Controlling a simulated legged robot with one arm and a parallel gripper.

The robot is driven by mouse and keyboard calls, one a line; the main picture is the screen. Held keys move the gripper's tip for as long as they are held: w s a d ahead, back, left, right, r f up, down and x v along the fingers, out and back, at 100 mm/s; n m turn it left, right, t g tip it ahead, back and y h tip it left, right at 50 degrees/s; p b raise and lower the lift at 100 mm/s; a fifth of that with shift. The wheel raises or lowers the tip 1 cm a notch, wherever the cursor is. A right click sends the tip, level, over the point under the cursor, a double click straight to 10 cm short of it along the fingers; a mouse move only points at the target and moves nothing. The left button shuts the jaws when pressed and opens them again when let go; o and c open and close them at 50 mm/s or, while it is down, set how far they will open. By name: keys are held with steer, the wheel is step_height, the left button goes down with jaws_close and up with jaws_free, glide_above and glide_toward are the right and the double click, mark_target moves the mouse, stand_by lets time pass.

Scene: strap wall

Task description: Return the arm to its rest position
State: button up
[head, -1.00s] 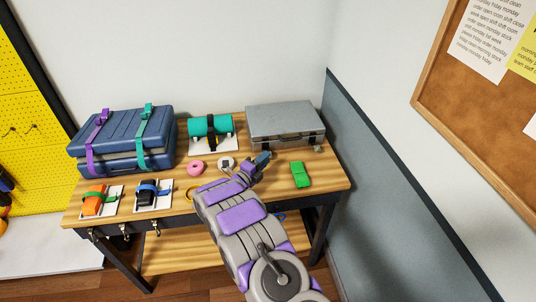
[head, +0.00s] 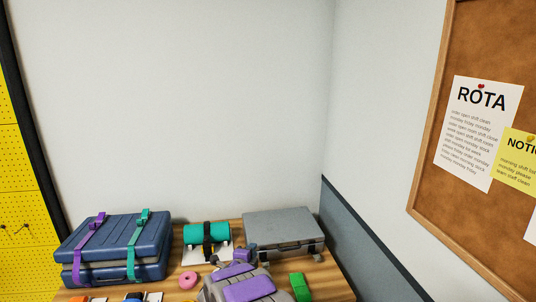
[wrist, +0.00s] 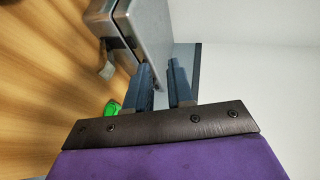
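My arm reaches up from the bottom of the head view, purple and grey, over the wooden table. My gripper shows in the wrist view (wrist: 166,85), with two dark blue fingers standing apart and nothing visible between them. In the wrist view the grey case (wrist: 145,35) lies just beyond the fingers; I cannot tell whether they touch it. In the head view the gripper end is small and partly hidden by my arm, in front of the grey case (head: 284,230).
A blue case (head: 115,250) with purple and teal straps stands on the left of the table (head: 330,283). A teal roll (head: 207,234), pink ring (head: 188,280) and green block (head: 299,287) lie near my arm. A grey partition (head: 365,250) borders the right.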

steer(key=s+r+n+g+y, duration=0.5)
steer(key=s+r+n+y, duration=0.3)
steer(key=s+r+n, duration=0.4)
steer(key=s+d+n+g+h, duration=0.1)
steer(key=s+d, duration=0.5)
steer(key=s, duration=0.9)
steer(key=s+d+n+g+h, duration=0.1)
steer(key=s+d+n+g, duration=0.3)
steer(key=s, duration=1.2)
steer(key=s+d+n+g+h, duration=0.1)
steer(key=s+d+n+g, duration=0.2)
steer(key=s+d+g, duration=0.3)
steer(key=s+d, duration=0.4)
steer(key=s, duration=0.6)
steer(key=shift+h, duration=0.3)
steer(key=shift+o, duration=0.2)
